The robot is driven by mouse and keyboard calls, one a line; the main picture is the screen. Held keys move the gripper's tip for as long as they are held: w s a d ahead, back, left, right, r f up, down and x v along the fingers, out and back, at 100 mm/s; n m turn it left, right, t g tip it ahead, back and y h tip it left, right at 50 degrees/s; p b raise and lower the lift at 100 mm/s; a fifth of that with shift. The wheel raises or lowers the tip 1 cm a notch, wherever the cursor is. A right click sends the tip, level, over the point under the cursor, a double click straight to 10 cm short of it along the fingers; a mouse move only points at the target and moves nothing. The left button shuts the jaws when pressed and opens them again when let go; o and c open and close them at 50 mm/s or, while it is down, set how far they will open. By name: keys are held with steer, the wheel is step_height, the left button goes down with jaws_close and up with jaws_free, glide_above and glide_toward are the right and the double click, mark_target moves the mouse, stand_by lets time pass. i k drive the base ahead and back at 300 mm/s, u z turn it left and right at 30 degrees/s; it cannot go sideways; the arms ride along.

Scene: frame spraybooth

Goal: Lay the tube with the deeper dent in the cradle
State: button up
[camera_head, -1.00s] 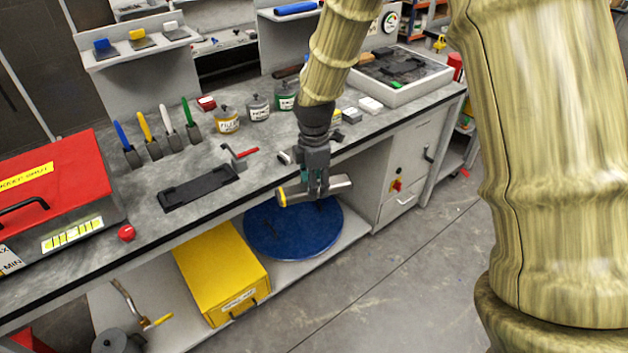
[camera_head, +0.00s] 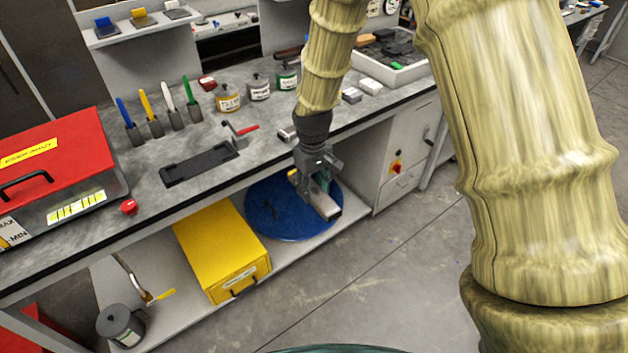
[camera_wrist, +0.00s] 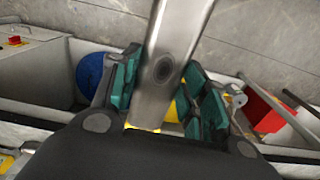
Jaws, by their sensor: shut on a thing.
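My gripper (camera_head: 316,187) is shut on a silver metal tube (camera_head: 325,205), held in front of the bench's front edge and above the blue disc on the lower shelf. In the wrist view the tube (camera_wrist: 178,35) lies between the green-padded fingers (camera_wrist: 164,92). A dark oval dent shows on its upper side, and a yellow band marks its near end. A long black holder, which looks like the cradle (camera_head: 200,165), lies empty on the bench, left of my gripper.
A red-handled clamp (camera_head: 240,133) stands by the holder's right end. Labelled pots (camera_head: 259,87) and coloured-handled tools (camera_head: 158,122) stand behind. A red-lidded box (camera_head: 58,165) and red knob (camera_head: 129,206) are at left. A yellow case (camera_head: 222,252) sits below.

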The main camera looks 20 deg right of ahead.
mark_target(199, 164)
steer(key=z, duration=2.65)
steer(key=k, duration=2.2)
steer(key=u, duration=2.3)
steer(key=i, duration=1.5)
